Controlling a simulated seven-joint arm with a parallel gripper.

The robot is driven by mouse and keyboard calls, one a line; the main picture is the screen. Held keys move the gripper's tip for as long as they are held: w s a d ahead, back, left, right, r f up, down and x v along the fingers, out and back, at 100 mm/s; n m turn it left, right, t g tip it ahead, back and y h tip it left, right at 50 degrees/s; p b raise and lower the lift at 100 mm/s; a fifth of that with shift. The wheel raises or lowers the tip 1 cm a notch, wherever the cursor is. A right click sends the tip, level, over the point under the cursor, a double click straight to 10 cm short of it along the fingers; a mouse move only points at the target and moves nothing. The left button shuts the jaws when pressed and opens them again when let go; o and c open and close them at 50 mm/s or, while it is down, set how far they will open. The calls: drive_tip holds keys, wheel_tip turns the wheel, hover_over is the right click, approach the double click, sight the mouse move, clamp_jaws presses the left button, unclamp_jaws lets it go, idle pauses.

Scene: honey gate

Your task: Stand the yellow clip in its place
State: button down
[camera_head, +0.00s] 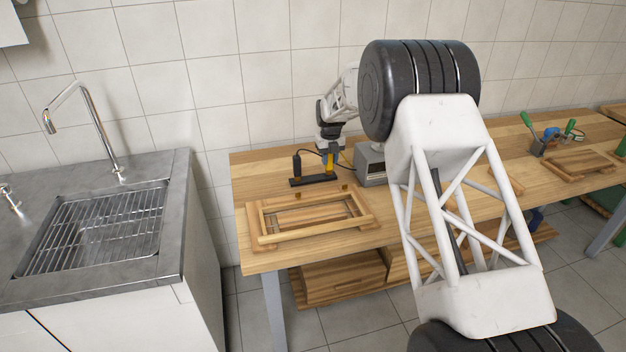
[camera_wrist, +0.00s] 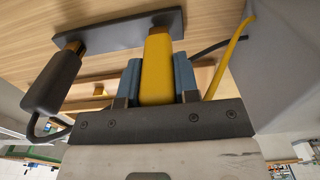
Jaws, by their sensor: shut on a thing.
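The yellow clip (camera_wrist: 158,72) is held upright between the blue finger pads of my gripper (camera_wrist: 157,78). It also shows in the head view (camera_head: 331,168), below my gripper (camera_head: 330,150). The clip's free end is at the black base plate (camera_wrist: 110,34), which lies on the bench (camera_head: 313,181). I cannot tell whether the clip touches the plate or sits in it. A black-handled piece (camera_wrist: 52,82) stands on the plate at its left end, apart from my gripper; it also shows in the head view (camera_head: 296,164).
A grey box (camera_head: 371,165) stands close to the right of the plate. A wooden frame (camera_head: 268,238) lies in front. A yellow cord (camera_wrist: 230,55) and a black cable (camera_wrist: 205,49) run close to my fingers. A sink (camera_head: 100,230) is at the left.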

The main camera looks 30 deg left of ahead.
drive_tip(key=shift+f, duration=0.25)
unclamp_jaws()
idle(0.8)
